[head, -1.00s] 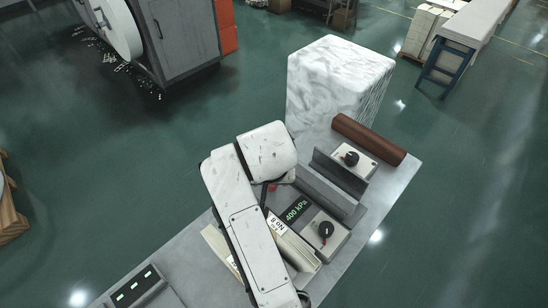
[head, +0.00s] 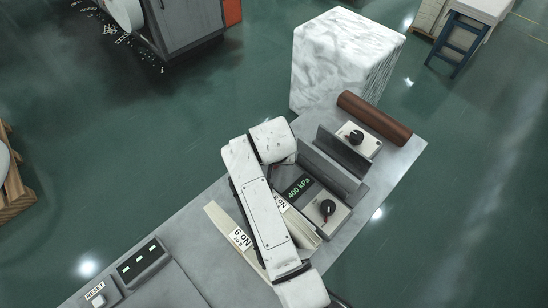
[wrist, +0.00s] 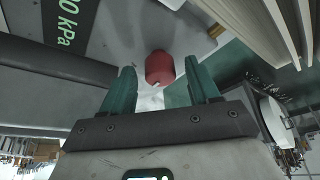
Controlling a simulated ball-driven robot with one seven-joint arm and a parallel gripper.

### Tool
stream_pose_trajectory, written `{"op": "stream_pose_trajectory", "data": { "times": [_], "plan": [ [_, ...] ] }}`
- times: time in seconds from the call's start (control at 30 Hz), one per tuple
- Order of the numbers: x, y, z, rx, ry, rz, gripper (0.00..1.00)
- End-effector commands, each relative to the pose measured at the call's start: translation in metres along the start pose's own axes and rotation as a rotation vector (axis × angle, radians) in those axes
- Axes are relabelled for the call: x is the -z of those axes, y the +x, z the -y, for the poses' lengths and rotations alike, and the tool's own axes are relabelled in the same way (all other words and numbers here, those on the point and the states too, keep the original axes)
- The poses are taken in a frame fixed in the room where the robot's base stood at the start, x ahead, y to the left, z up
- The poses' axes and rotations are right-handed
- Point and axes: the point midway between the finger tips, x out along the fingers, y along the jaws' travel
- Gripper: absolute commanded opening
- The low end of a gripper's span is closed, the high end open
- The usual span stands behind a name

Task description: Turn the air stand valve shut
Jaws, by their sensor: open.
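A small red knob-like part (wrist: 160,67), which looks like the valve, shows in the wrist view on the side of a grey housing. My gripper (wrist: 158,74) has two green fingers, open and apart, with the red part in the gap near their tips. No touch shows, and I cannot tell how deep it sits between them. In the head view my white arm hides the gripper and the red part. The air stand's display (head: 299,188) reads 400 kPa in green; part of it also shows in the wrist view (wrist: 68,24).
A brown roll (head: 374,118) and a marbled white block (head: 345,58) are at the far end. Pale boards labelled No 9 (head: 236,238) lie beside my arm.

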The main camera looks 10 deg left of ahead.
Motion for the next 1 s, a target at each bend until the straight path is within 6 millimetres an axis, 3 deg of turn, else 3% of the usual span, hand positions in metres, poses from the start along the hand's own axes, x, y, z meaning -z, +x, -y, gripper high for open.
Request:
{"op": "stream_pose_trajectory", "data": {
  "times": [0.27,0.83,1.0],
  "plan": [
    [0.0004,0.0007,0.0001,0.000,0.000,-0.001,0.60],
    [0.0003,0.0005,0.0001,0.000,0.000,-0.001,0.05],
    [0.0006,0.0000,-0.0001,0.003,-0.008,-0.001,0.05]
  ]
}}
